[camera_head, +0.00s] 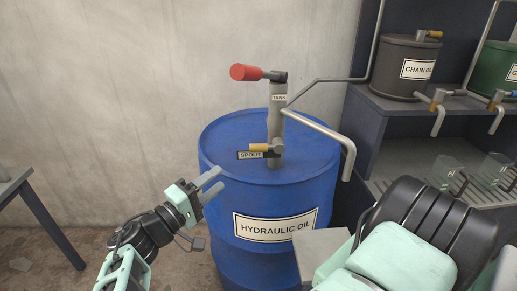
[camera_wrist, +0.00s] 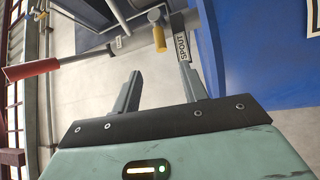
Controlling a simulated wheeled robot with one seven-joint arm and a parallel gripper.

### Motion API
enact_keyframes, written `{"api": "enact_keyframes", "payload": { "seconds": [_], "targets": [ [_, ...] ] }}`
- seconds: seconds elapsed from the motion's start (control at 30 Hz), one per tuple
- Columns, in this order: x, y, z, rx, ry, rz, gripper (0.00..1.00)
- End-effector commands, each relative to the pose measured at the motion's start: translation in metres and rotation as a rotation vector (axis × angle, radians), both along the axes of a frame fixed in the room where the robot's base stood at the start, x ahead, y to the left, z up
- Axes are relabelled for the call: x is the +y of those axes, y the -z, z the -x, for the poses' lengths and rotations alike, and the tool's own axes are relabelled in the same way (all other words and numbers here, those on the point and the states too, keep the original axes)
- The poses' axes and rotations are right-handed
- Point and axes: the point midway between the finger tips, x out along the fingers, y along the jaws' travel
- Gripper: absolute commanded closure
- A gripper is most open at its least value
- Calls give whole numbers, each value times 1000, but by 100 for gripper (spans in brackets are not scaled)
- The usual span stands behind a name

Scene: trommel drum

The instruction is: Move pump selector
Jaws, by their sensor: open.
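The pump selector has a yellow-orange grip (camera_head: 259,147) low on the grey pump column (camera_head: 276,120). It points left, just above the SPOUT label (camera_head: 250,155); the TANK label (camera_head: 278,97) is higher on the column. My gripper (camera_head: 214,183) is open and empty, to the left of and below the selector, near the blue drum's left rim. In the wrist view the selector grip (camera_wrist: 159,38) shows beyond and between my open fingers (camera_wrist: 160,72), apart from them, with the SPOUT label (camera_wrist: 183,48) beside the right finger.
The blue hydraulic oil drum (camera_head: 228,200) carries the pump, with a red handle (camera_head: 246,72) on top and a spout pipe (camera_head: 325,130) to the right. Shelving with a chain oil drum (camera_head: 403,70) stands at right. A table (camera_head: 14,180) is at far left; the wall side is clear.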

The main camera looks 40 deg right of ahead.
Motion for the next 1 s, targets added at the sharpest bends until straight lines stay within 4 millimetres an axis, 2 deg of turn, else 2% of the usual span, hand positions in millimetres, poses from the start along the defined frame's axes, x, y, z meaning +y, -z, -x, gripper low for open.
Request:
{"api": "enact_keyframes", "payload": {
  "seconds": [0.6,0.8,1.0],
  "targets": [
    [-122,-20,-21,3,8,2,57],
    [-149,-22,-26,3,5,-1,57],
    [-159,-23,-29,3,2,-2,57]
  ]
}}
